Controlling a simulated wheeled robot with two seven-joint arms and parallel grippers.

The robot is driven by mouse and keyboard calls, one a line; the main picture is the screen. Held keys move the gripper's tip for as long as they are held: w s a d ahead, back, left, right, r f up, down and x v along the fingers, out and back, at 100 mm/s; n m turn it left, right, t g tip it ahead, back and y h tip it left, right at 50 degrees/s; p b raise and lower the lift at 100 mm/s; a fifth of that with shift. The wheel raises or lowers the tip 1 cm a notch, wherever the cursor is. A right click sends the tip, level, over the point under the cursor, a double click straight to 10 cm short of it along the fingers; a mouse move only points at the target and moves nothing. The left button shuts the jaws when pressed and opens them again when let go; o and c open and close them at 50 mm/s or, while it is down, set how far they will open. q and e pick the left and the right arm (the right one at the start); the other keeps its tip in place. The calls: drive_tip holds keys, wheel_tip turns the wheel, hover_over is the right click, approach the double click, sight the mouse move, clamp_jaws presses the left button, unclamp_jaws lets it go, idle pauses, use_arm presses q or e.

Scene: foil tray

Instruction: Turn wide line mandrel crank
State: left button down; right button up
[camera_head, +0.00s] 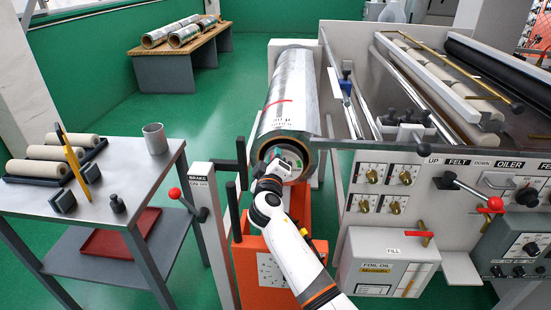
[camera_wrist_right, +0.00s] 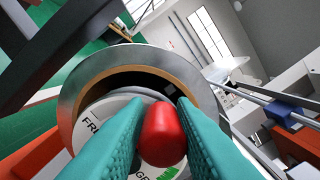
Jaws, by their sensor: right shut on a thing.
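A large foil roll (camera_head: 290,90) lies along the machine's left side with its near end facing me. A round pale plate (camera_wrist_right: 110,118) with partly hidden lettering sits inside the roll's core in the right wrist view. My right gripper (camera_head: 272,168) is at this near end. In the right wrist view its teal fingers are closed on a red knob (camera_wrist_right: 161,137), which looks like the crank's handle, in front of the plate. The rest of the crank is hidden by the gripper. My left gripper is not in view.
An orange stand (camera_head: 262,270) is below the roll end. A brake lever with a red ball (camera_head: 175,193) stands to its left. A grey table (camera_head: 110,208) with rollers and a cup (camera_head: 155,139) is farther left. The machine's control panel (camera_head: 390,165) is close on the right.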

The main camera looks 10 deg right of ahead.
drive_tip(key=shift+d+f, duration=0.1)
drive_tip(key=shift+f, duration=0.15)
drive_tip(key=o, duration=0.9)
drive_tip(key=shift+w+d, duration=0.1)
drive_tip(key=shift+r, duration=0.1)
drive_tip(key=shift+s+a, duration=0.2)
drive_tip(key=shift+s, duration=0.25)
drive_tip(key=p+v, duration=0.2)
drive_tip(key=v, duration=0.9)
drive_tip(key=shift+s+d, duration=0.1)
